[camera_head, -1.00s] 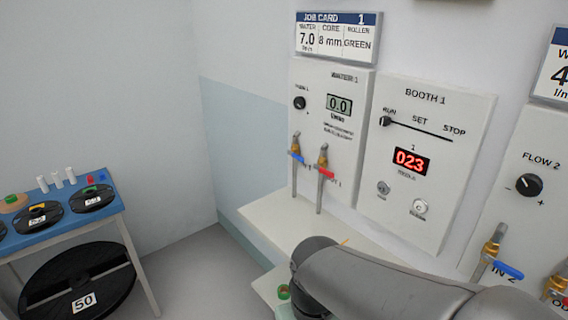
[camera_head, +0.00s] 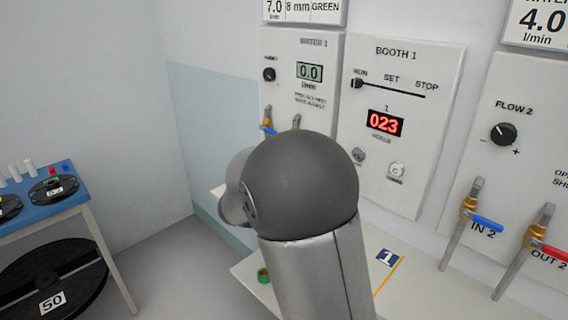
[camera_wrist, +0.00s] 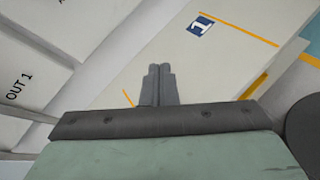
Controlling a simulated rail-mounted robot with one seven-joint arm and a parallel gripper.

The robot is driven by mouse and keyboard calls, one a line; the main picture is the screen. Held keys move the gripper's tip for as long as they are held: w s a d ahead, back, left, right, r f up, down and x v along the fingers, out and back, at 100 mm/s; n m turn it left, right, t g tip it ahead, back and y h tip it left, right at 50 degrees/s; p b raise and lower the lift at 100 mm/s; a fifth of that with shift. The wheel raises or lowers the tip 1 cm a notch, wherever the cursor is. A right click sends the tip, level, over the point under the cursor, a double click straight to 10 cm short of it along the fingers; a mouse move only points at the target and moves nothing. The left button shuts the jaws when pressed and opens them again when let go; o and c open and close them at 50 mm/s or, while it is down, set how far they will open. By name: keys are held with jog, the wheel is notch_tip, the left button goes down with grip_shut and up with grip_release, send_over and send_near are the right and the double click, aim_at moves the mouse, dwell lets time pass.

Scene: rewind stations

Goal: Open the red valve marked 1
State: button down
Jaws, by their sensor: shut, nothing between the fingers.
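The red OUT 1 valve on the WATER 1 panel (camera_head: 310,50) is mostly hidden behind my arm in the head view. Only the top of its pipe (camera_head: 297,121) shows, and its red handle is out of sight. The blue-handled valve (camera_head: 267,128) beside it is partly visible. The flow display (camera_head: 309,72) reads 0.0. In the wrist view, my gripper (camera_wrist: 158,70) is shut and empty, above a pale surface with a blue "1" tag. The OUT 1 label (camera_wrist: 19,88) is at the left edge there, with no red handle visible.
The BOOTH 1 panel (camera_head: 400,130) is right of the WATER 1 panel. Station 2 has a blue valve (camera_head: 487,223) and a red valve (camera_head: 555,251) at the right. A pale shelf (camera_head: 393,244) lies below. A blue-topped table (camera_head: 62,196) with spools stands at left.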

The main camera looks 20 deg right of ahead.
jog(key=w+a+n+t+h+b, duration=0.3)
jog(key=w+n+t+h, duration=0.3)
jog(key=w, duration=1.1)
jog(key=a+n+t, duration=0.1)
jog(key=n+t, duration=0.1)
jog(key=n, duration=0.1)
jog(key=shift+w+a+f+n, duration=0.15)
jog(key=shift+a+f+n, duration=0.05)
jog(key=shift+f+n, duration=0.2)
jog(key=shift+d, duration=0.1)
jog(key=w+d+r+p, duration=0.1)
jog(key=w+d+r, duration=0.2)
jog(key=d+r, duration=0.3)
jog(key=x, duration=0.3)
jog(key=shift+s, duration=0.15)
jog(key=shift+r+t+p, duration=0.1)
jog(key=shift+t+p, duration=0.2)
jog(key=shift+p, duration=0.25)
